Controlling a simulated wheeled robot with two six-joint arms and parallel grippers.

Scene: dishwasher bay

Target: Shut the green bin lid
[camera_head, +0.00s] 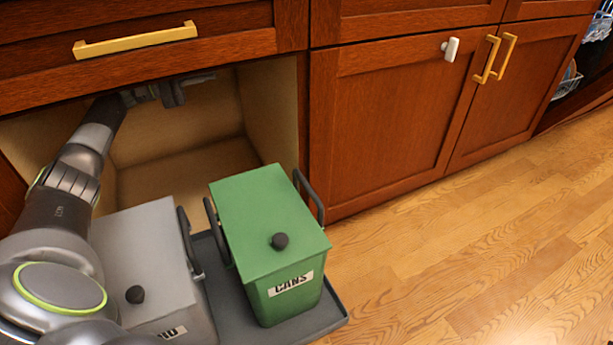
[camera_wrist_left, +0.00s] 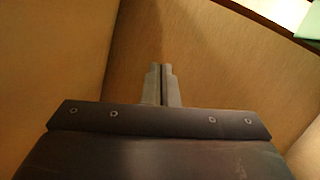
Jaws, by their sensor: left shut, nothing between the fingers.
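The green bin (camera_head: 285,292), labelled CANS, stands on a dark grey pull-out tray (camera_head: 334,318) in front of the open cabinet. Its green lid (camera_head: 260,215) with a dark knob lies flat over the top and looks closed. My left arm reaches over the grey bin into the cabinet opening. My left gripper (camera_head: 188,80) is up under the drawer front, behind the bins and away from the green lid. In the left wrist view its fingers (camera_wrist_left: 161,85) are together and hold nothing. A green corner (camera_wrist_left: 311,27) shows at the upper right there. My right gripper is not in view.
A grey bin (camera_head: 143,250) with a dark knob stands left of the green bin, partly hidden by my arm. Dark handles rise beside both bins. The drawer front (camera_head: 200,65) overhangs the opening. The wooden floor (camera_head: 450,260) at right is clear.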

